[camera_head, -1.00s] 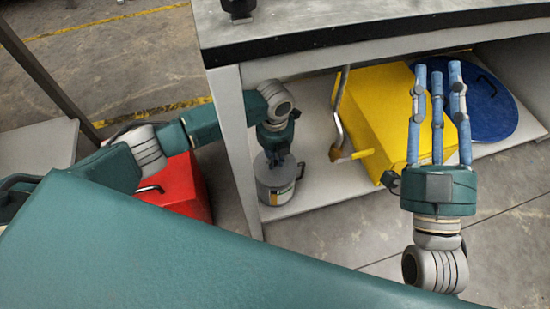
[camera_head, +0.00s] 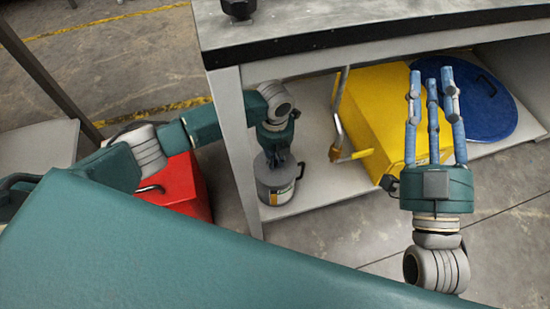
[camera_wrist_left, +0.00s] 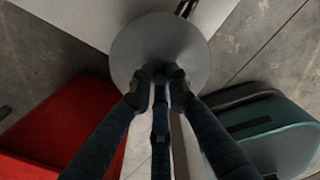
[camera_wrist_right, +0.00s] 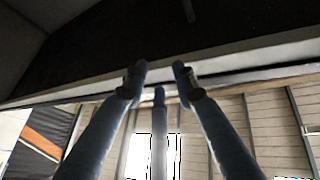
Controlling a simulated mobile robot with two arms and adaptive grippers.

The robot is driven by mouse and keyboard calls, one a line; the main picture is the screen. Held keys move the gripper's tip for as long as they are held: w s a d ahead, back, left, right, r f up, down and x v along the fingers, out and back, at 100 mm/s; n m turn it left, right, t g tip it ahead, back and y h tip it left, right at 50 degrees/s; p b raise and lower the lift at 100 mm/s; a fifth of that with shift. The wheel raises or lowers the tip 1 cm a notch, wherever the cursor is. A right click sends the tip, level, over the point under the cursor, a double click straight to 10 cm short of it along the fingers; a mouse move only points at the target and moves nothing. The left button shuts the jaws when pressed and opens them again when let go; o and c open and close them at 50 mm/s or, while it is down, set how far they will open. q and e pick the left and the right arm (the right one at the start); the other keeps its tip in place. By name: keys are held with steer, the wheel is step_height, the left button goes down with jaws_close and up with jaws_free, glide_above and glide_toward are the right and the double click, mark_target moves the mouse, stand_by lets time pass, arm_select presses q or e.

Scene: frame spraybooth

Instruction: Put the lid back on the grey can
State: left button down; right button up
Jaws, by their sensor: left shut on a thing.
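The grey can (camera_head: 267,189) stands upright on the low shelf beside the bench leg, with a pale label on its side. My left gripper (camera_head: 277,162) reaches down onto its top. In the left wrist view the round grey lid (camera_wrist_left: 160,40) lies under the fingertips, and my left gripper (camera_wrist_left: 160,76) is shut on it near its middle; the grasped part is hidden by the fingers. The lid is over the can; I cannot tell whether it touches the rim. My right gripper (camera_head: 431,78) is empty, fingers pointing up and apart, right of the can.
A bench leg (camera_head: 235,150) stands close left of the can, under the worktop (camera_head: 350,25). A red box (camera_head: 180,185) is further left. A metal crank with yellow grip (camera_head: 350,156), a yellow box (camera_head: 375,110) and a blue round lid (camera_head: 495,115) are to the right.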

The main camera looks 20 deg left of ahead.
steer(key=shift+w+f+h, duration=0.15)
steer(key=shift+f+h, duration=0.15)
steer(key=shift+f, duration=0.15)
steer(key=shift+f, duration=0.15)
steer(key=shift+w+f+g, duration=0.15)
steer(key=shift+f+g, duration=0.05)
steer(key=shift+g, duration=0.2)
stand_by(0.4)
arm_select(q)
steer(key=shift+f, duration=0.1)
arm_select(e)
steer(key=shift+w+f+g, duration=0.15)
steer(key=shift+f+g, duration=0.15)
steer(key=shift+f, duration=0.45)
arm_select(q)
steer(key=shift+p, duration=0.35)
arm_select(e)
steer(key=shift+w+d+f, duration=0.1)
steer(key=shift+w+f, duration=0.05)
steer(key=shift+f, duration=0.05)
steer(key=shift+f+g, duration=0.25)
steer(key=shift+g, duration=0.05)
steer(key=shift+w+f, duration=0.1)
steer(key=shift+f+g+h, duration=0.3)
steer(key=shift+f, duration=0.25)
